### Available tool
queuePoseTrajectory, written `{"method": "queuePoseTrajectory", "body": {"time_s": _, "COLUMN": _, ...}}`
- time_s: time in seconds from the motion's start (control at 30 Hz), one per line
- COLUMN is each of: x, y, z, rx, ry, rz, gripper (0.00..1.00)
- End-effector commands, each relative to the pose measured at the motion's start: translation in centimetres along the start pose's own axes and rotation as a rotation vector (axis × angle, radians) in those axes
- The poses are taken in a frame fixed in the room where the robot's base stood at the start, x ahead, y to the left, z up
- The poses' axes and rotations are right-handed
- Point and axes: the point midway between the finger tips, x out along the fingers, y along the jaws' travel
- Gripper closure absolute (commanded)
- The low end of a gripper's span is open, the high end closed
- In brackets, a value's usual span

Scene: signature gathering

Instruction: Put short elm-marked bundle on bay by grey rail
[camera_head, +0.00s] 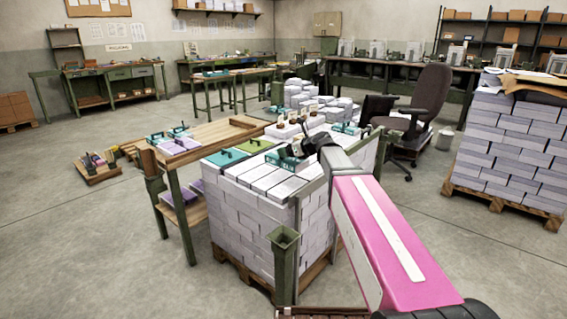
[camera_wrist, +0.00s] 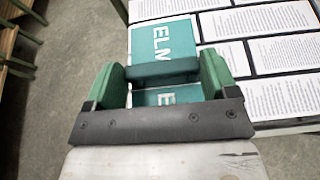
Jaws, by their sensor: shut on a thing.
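My gripper (camera_wrist: 162,82) shows in the wrist view with green fingers on both sides of a teal bundle (camera_wrist: 164,36) marked ELM. It is shut on this bundle, and a dark band crosses the bundle between the fingers. In the head view my gripper (camera_head: 302,148) is over the near stack of white paper, with the teal bundle (camera_head: 281,160) at its tip. Whether the bundle touches the stack is unclear. I cannot make out which bay has a grey rail.
The paper stack (camera_head: 250,215) has a teal board (camera_head: 224,158) and a green board (camera_head: 255,145) on top. A wooden table (camera_head: 215,133) with purple boards adjoins it. A green post (camera_head: 284,262) stands in front. An office chair (camera_head: 425,95) and another paper stack (camera_head: 510,140) are right.

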Motion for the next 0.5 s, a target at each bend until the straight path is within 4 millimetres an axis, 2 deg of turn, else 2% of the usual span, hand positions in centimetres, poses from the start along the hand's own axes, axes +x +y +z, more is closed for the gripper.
{"method": "queuePoseTrajectory", "body": {"time_s": 0.03, "x": 1.4, "y": -0.9, "z": -0.2, "rx": 0.002, "ry": 0.001, "rz": 0.001, "gripper": 0.68}}
{"method": "queuePoseTrajectory", "body": {"time_s": 0.3, "x": 6.6, "y": -4.0, "z": -1.5, "rx": 0.001, "ry": 0.0, "rz": 0.001, "gripper": 0.68}}
{"method": "queuePoseTrajectory", "body": {"time_s": 0.4, "x": 8.0, "y": -4.8, "z": -1.9, "rx": 0.0, "ry": 0.001, "rz": 0.002, "gripper": 0.68}}
{"method": "queuePoseTrajectory", "body": {"time_s": 0.5, "x": 8.5, "y": -5.1, "z": -2.2, "rx": 0.001, "ry": 0.001, "rz": 0.001, "gripper": 0.68}}
